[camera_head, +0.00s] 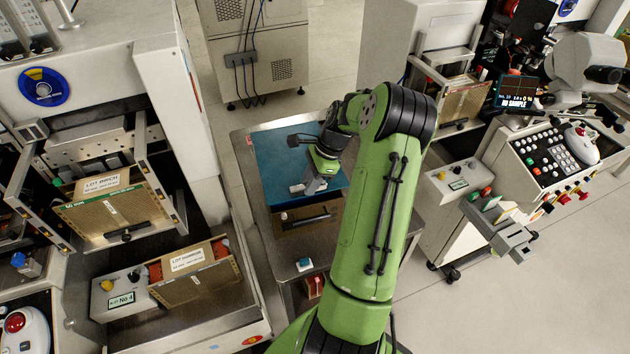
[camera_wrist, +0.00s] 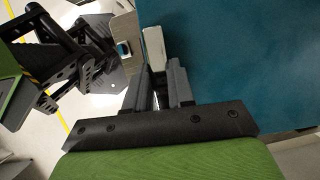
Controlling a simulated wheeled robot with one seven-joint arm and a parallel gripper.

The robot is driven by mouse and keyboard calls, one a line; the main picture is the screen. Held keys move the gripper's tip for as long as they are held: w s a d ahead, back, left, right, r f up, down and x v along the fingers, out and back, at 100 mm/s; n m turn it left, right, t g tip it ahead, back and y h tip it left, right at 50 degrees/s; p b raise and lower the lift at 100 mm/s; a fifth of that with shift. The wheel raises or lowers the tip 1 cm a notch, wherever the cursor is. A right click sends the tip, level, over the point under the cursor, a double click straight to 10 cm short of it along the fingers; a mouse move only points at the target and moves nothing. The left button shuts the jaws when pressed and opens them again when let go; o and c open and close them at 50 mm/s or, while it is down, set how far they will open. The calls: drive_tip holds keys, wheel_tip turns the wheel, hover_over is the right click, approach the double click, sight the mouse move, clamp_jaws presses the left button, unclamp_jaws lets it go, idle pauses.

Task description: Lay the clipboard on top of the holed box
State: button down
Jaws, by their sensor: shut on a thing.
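The clipboard (camera_head: 275,150) is a flat teal board over the cart at the centre of the head view. Its teal face fills the right of the wrist view (camera_wrist: 240,60). My gripper (camera_head: 312,184) is at its near edge, shut on a pale clip-like piece (camera_wrist: 153,42) there. The fingertips (camera_wrist: 160,78) show in the wrist view. The tan holed box (camera_head: 318,222), with a dark bar on its front, is just below the clipboard's near edge. The clipboard hides most of its top. I cannot tell whether they touch.
The metal cart (camera_head: 262,222) holds a small white-and-teal item (camera_head: 304,264) and a red item (camera_head: 315,284) at its near end. Labelled lot boxes (camera_head: 118,212) stand in the machine at left. A control console (camera_head: 545,155) is at right. Floor is open at lower right.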

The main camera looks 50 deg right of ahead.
drive_tip(key=shift+d+f+b, duration=0.1)
drive_tip(key=shift+f+b, duration=0.25)
drive_tip(key=shift+f, duration=0.25)
wheel_tip(320, 180, down, 4)
drive_tip(key=b, duration=0.4)
drive_tip(key=shift+f+b, duration=0.25)
drive_tip(key=shift+b, duration=0.05)
drive_tip(key=shift+f, duration=0.35)
drive_tip(key=c, duration=0.9)
unclamp_jaws()
drive_tip(key=p+v, duration=0.4)
drive_tip(key=v, duration=1.1)
drive_tip(key=shift+s+r, duration=0.1)
drive_tip(key=shift+r, duration=0.3)
